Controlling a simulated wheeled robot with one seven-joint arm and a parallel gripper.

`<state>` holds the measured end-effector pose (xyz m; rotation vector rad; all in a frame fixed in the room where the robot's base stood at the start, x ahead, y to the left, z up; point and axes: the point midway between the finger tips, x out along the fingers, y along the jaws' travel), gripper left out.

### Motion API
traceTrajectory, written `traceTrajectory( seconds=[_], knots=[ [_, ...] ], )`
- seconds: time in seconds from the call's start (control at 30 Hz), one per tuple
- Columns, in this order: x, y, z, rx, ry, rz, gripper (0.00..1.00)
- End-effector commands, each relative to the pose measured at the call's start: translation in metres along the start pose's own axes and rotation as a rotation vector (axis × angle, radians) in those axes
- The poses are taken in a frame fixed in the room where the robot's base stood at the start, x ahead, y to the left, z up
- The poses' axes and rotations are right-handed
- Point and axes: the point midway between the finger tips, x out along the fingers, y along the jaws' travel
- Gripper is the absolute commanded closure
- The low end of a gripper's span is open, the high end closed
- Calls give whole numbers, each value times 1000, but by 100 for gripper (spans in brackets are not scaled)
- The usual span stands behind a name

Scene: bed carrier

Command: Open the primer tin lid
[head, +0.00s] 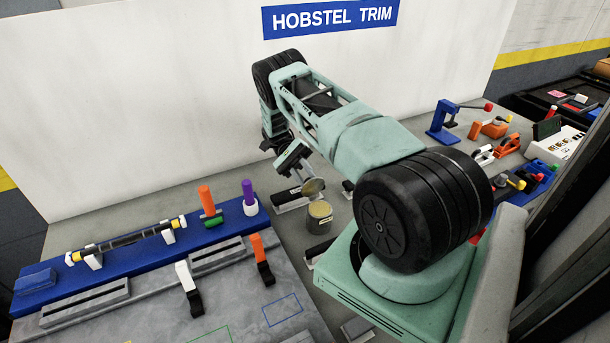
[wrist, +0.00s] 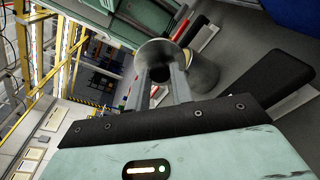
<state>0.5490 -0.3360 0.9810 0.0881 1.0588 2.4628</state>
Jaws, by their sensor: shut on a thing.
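The primer tin (head: 319,222) is a small metal can standing on the grey bench, and its round top shows in the head view. The tin's lid (head: 313,187) is tilted up steeply above the tin's far side. In the wrist view the lid (wrist: 152,52) is a round disc beside the grey tin wall (wrist: 205,72). My gripper (head: 304,178) is beside the lid, with its fingers shut on it. In the wrist view the gripper's fingers (wrist: 163,76) reach the disc; the exact contact is partly hidden.
A blue rack (head: 150,240) with orange and purple-handled tools stands left of the tin. A dark block (wrist: 265,82) lies close by the tin in the wrist view. A blue press (head: 443,122) and several tools are at the right. The white wall panel rises behind.

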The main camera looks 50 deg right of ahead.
Motion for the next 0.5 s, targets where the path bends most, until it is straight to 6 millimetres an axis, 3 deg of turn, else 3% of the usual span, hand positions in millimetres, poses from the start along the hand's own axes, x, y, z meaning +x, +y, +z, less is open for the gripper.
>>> traceTrajectory(
  seconds=[0.17, 0.2, 0.27, 0.5],
  knots=[
    [0, 0, 0, 1, 3, -2, 100],
    [0, 0, 0, 1, 3, -2, 72],
    [0, 0, 0, 1, 3, -2, 55],
    [0, 0, 0, 0, 1, -1, 55]
  ],
)
